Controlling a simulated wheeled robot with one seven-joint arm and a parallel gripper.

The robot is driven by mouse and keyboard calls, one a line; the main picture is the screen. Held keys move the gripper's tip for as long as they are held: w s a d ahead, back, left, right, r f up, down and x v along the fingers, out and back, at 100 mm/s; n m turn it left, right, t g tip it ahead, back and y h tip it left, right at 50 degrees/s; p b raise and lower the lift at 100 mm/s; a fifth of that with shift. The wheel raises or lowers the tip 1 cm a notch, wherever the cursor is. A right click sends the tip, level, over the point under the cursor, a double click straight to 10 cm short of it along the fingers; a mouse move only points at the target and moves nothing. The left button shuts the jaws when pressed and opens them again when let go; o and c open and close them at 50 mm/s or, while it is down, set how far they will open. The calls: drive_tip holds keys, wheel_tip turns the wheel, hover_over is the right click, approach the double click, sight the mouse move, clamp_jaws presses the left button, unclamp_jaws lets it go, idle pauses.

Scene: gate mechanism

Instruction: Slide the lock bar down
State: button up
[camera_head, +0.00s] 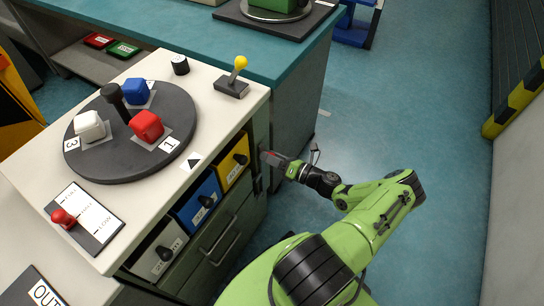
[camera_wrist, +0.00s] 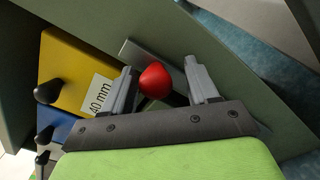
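A red knob (camera_wrist: 154,80) shows in the wrist view, in front of a grey bar (camera_wrist: 140,52) on the green-grey cabinet side. The bar appears to be the lock bar, with the knob as its handle. My gripper (camera_wrist: 162,72) is open with its fingers on either side of the knob. The left finger is close to the knob; a clear gap shows on the right. Whether the left finger touches it, I cannot tell. In the head view my gripper (camera_head: 270,158) is at the cabinet's right side, beside the yellow drawer, and largely hides the knob and bar.
The yellow (camera_head: 233,162), blue (camera_head: 197,202) and white (camera_head: 158,250) drawers have black knobs. Above them is a white top with a dark turntable (camera_head: 100,164) and a yellow-knobbed lever (camera_head: 236,76). A teal counter (camera_head: 290,62) stands behind. Floor right of my arm is clear.

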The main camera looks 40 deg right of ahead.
drive_tip(key=p+v, duration=0.1)
drive_tip(key=v, duration=1.4)
drive_tip(key=shift+s+d+p, duration=0.2)
drive_tip(key=shift+s+p, duration=0.15)
